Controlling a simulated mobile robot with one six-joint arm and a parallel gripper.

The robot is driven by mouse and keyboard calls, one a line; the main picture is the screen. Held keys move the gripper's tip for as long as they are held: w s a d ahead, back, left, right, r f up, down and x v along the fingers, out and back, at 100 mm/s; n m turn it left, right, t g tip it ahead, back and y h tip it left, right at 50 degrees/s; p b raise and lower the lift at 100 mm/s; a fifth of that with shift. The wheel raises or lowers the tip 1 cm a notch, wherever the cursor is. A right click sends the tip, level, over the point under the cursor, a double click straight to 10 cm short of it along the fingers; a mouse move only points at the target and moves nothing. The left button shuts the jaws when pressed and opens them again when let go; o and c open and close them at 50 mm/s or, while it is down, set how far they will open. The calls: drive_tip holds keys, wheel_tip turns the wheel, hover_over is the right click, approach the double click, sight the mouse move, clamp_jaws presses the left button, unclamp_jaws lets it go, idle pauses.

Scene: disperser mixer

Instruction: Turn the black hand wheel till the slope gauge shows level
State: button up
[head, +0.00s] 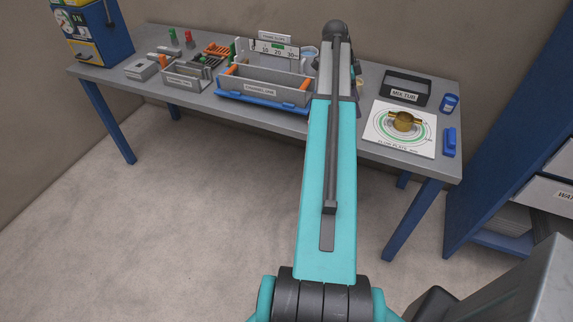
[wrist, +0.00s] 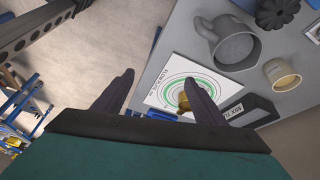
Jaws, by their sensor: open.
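A black scalloped knob, which looks like the hand wheel (wrist: 275,12), shows at the top right edge of the wrist view, partly cut off. In the head view my arm covers that part of the bench. The slope gauge (head: 276,50) is a white scale with numbers and a green patch, standing behind the grey channel (head: 262,88). Its pointer is too small to read. My gripper (wrist: 158,77) is open and empty, its fingers apart above the bench by the flow plate. It is apart from the wheel. In the head view my gripper is hidden.
The white flow plate (head: 378,135) carries a brass piece (head: 404,121). The black mix tub (head: 407,88) and a blue jar (head: 449,103) stand at the right. A grey mug (wrist: 229,40) and a tan cup (wrist: 282,74) stand near the wheel.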

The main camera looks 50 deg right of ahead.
drive_tip(key=w+a+f+n+b, duration=0.1)
drive_tip(key=w+a+f, duration=0.3)
drive_tip(key=a+f, duration=0.3)
drive_tip(key=w+a+f+n+b, duration=0.1)
drive_tip(key=w+a+f+n, duration=0.1)
drive_tip(key=w+a+f, duration=0.2)
drive_tip(key=w+a+f+n+g+b, duration=0.1)
drive_tip(key=w+a+f+n, duration=0.1)
drive_tip(key=a+f, duration=0.8)
drive_tip(key=shift+w+f+y+b, duration=0.35)
drive_tip(key=shift+w+f, duration=0.55)
drive_tip(key=shift+f, duration=0.4)
drive_tip(key=s+a+f+n+b, duration=0.1)
drive_tip(key=s+a+f+n, duration=0.1)
drive_tip(key=a+f+n, duration=0.6)
drive_tip(key=s+a+f+n, duration=0.2)
drive_tip(key=a+f+n, duration=0.1)
drive_tip(key=a+f, duration=0.85)
drive_tip(key=s+a+f+n, duration=0.3)
drive_tip(key=s+a+n, duration=0.1)
drive_tip(key=s+a, duration=0.1)
drive_tip(key=s+a+f+n+y+b, duration=0.1)
drive_tip(key=s+a+f+n, duration=0.3)
drive_tip(key=s+a, duration=0.2)
drive_tip(key=s+a+f+n, duration=0.4)
drive_tip(key=s+a, duration=0.1)
drive_tip(key=a, duration=0.4)
drive_tip(key=shift+s+a+n+g+y, duration=0.2)
drive_tip(key=shift+n+g+y, duration=0.1)
drive_tip(key=shift+g+y, duration=0.1)
